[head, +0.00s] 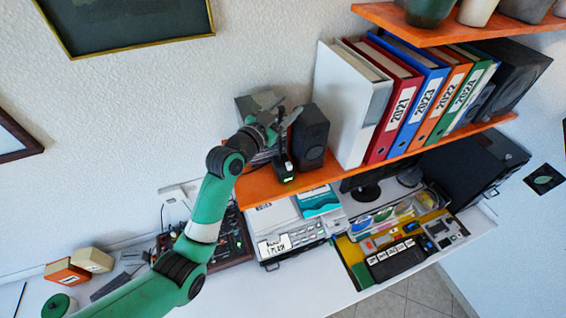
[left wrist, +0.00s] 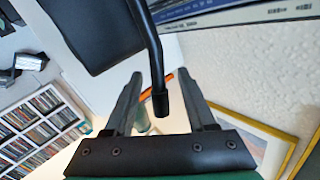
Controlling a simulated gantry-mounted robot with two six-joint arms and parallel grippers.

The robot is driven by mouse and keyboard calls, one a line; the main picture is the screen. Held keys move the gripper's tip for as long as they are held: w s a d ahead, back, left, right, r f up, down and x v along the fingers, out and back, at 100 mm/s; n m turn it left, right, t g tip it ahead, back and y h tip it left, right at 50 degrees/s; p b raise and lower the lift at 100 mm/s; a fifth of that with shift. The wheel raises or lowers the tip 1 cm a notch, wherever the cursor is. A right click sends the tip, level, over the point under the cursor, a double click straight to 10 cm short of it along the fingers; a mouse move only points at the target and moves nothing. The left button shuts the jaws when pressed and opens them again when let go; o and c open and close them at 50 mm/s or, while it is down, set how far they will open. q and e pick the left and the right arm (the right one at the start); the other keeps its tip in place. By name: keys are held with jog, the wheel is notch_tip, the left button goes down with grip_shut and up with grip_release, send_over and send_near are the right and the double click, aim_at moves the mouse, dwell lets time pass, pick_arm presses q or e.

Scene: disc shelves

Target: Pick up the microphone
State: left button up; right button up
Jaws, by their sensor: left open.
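The black microphone (head: 284,167) stands on the orange shelf, with a small green light at its base. In the left wrist view its thin bent neck and dark tip (left wrist: 160,104) hang between the two fingers. My left gripper (head: 281,112) is open at the upper part of the microphone. In the left wrist view the gripper (left wrist: 159,75) has one finger on each side of the neck, with gaps visible. In the head view the gripper hides part of the microphone's upper end. My right gripper is not in view.
A black speaker (head: 310,136) stands close to the right of the microphone. A white binder (head: 345,110) and several coloured binders follow along the orange shelf (head: 262,190). A second shelf (head: 400,28) with pots hangs above. The desk below holds a printer-like box (head: 285,230) and an organiser tray.

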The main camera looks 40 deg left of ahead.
pick_arm(q)
jog(key=shift+w, duration=0.3)
grip_shut()
dwell(1.2)
